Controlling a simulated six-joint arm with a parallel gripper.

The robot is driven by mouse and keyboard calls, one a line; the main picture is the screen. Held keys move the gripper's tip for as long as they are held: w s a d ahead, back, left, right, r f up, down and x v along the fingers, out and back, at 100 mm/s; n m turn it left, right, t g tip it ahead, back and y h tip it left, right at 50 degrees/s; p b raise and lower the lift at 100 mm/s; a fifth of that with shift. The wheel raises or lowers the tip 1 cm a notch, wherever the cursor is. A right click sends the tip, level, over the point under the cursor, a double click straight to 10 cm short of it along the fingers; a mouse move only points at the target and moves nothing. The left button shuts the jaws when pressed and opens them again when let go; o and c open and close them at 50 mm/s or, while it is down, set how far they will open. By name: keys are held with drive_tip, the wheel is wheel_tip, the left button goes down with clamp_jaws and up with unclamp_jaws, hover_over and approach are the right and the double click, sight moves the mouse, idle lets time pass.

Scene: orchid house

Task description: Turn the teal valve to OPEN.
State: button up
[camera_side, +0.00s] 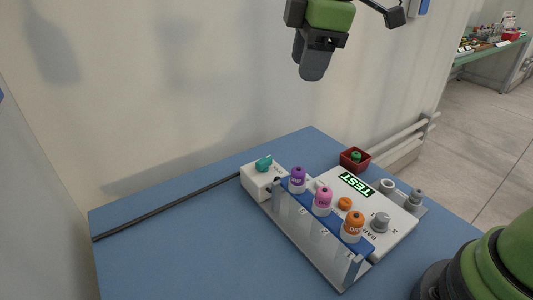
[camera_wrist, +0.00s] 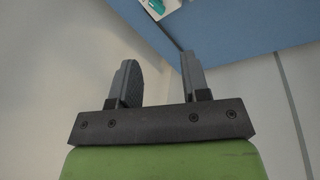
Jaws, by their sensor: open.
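The teal valve (camera_side: 264,163) sits on top of a white box (camera_side: 262,182) at the left end of the equipment on the blue table. In the wrist view the teal valve (camera_wrist: 194,5) shows only in part at the top edge, beyond my fingers. My gripper (camera_side: 311,72) hangs high above the table, up and to the right of the valve in the side view, apart from it. In the wrist view my gripper (camera_wrist: 158,78) has its two fingers spread, with nothing between them. The valve's markings are too small to read.
A rack with purple (camera_side: 298,178), pink (camera_side: 323,200) and orange (camera_side: 353,226) capped vials stands beside the valve box. A dark pipe (camera_side: 165,208) runs left across the blue table (camera_side: 150,255), otherwise clear there.

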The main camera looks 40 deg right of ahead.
drive_tip(key=w+a+f+n+g, duration=0.1)
drive_tip(key=w+f+n, duration=0.2)
drive_tip(key=w+f, duration=0.2)
drive_tip(key=n+g, duration=0.2)
drive_tip(key=n, duration=0.3)
hover_over(264, 159)
wheel_tip(264, 159, down, 8)
drive_tip(key=shift+f, duration=0.2)
wheel_tip(264, 159, down, 9)
drive_tip(key=shift+c, duration=0.2)
clamp_jaws()
